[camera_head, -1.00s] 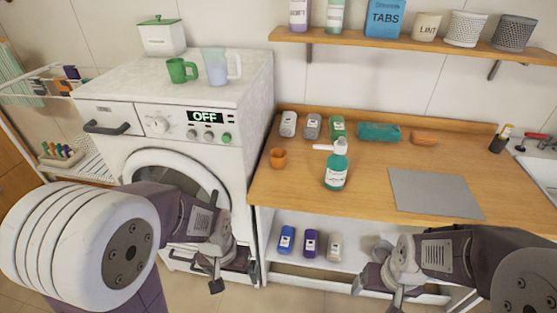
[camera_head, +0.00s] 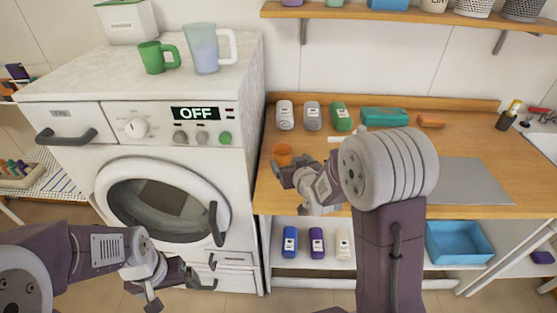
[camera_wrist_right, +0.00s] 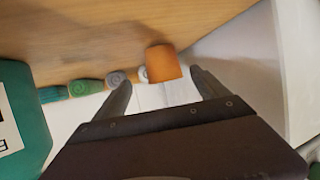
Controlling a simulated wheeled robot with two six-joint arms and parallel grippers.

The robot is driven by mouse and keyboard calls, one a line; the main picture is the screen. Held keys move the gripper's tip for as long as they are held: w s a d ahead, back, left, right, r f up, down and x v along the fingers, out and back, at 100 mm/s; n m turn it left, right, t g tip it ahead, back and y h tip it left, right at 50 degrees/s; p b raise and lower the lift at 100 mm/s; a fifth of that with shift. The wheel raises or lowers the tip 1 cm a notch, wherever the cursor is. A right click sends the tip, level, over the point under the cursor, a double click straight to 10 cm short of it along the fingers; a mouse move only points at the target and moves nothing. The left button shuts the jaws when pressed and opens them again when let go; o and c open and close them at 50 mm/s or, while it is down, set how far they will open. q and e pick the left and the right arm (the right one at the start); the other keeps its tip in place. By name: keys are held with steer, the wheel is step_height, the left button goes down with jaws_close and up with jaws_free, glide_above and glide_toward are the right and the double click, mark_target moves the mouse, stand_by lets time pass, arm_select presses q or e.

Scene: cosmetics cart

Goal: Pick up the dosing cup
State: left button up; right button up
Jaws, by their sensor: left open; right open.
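The dosing cup appears to be the small orange cup (camera_head: 283,152) at the counter's left end, beside the washing machine. In the right wrist view the orange cup (camera_wrist_right: 165,62) shows just past and between the fingertips. My right gripper (camera_head: 287,176) reaches over the counter's front left, close to the cup and partly in front of it. Its fingers (camera_wrist_right: 163,92) are apart with nothing held; contact with the cup cannot be told. My left gripper (camera_head: 172,290) is open and empty, low in front of the washing machine.
A teal bottle (camera_wrist_right: 22,115) stands close to my right gripper; my arm mostly hides it in the head view. Several containers (camera_head: 312,116) line the counter's back. The washing machine (camera_head: 240,100) borders the counter's left. A grey mat (camera_head: 472,180) lies at right.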

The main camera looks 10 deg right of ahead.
mark_target(280, 153)
steer(key=shift+w+a+f, duration=0.2)
steer(key=shift+w+f, duration=0.1)
steer(key=shift+w, duration=0.35)
steer(key=shift+w+a+f, duration=0.2)
steer(key=shift+w+f, duration=0.1)
steer(key=shift+w, duration=0.3)
steer(key=shift+w+d, duration=0.1)
steer(key=shift+w, duration=0.05)
steer(key=x, duration=0.4)
steer(key=shift+w+f, duration=0.2)
steer(key=shift+w, duration=0.15)
arm_select(q)
steer(key=shift+w+a, duration=0.1)
steer(key=shift+w, duration=0.25)
arm_select(e)
steer(key=shift+s, duration=0.1)
steer(key=shift+s+r, duration=0.1)
steer(key=c, duration=1.4)
arm_select(q)
steer(key=shift+r, duration=0.1)
arm_select(e)
steer(key=shift+r, duration=0.1)
arm_select(q)
steer(key=shift+r+p, duration=0.6)
steer(key=shift+p, duration=0.25)
arm_select(e)
step_height(280, 153, up, 10)
